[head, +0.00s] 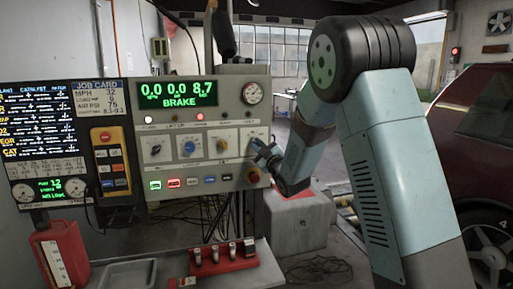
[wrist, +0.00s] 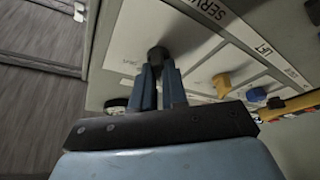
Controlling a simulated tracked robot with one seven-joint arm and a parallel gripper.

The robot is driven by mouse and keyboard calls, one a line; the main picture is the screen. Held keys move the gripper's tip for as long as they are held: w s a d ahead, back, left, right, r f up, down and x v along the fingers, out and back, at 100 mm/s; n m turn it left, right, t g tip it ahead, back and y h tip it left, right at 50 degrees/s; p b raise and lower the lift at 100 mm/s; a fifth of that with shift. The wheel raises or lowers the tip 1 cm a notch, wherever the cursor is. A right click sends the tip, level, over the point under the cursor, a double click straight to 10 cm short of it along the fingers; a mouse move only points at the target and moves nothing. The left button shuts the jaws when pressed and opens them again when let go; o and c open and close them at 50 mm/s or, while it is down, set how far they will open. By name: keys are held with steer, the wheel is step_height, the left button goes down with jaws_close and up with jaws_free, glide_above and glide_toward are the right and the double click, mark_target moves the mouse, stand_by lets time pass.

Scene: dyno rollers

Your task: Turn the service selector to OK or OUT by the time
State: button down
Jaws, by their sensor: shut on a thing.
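The service selector (wrist: 157,54) is a dark knob on a white plate; part of a "SERV" label shows beside it in the wrist view. My gripper (wrist: 160,75) is shut on this knob, with a blue-grey finger on each side of it. In the head view my gripper (head: 263,152) is at the right end of the knob row and hides the knob. I cannot read the knob's pointing direction or the plate's markings. The green display (head: 178,93) reads 0.0, 0.0 and 8.7 above "BRAKE". The job card (head: 98,96) hangs left of it, its small figures hard to read.
A yellow knob (head: 221,145), a blue knob (head: 188,147) and a dark knob (head: 155,149) sit left of my gripper. Coloured buttons (head: 191,181) and a red button (head: 253,177) lie below. A red car (head: 480,130) is at right.

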steer(key=shift+s+a+f, duration=0.1)
steer(key=shift+a+f, duration=0.1)
steer(key=c, duration=1.4)
jaws_free()
steer(key=shift+o, duration=1.2)
steer(key=shift+r, duration=0.1)
steer(key=shift+d, duration=0.1)
steer(key=v, duration=1.4)
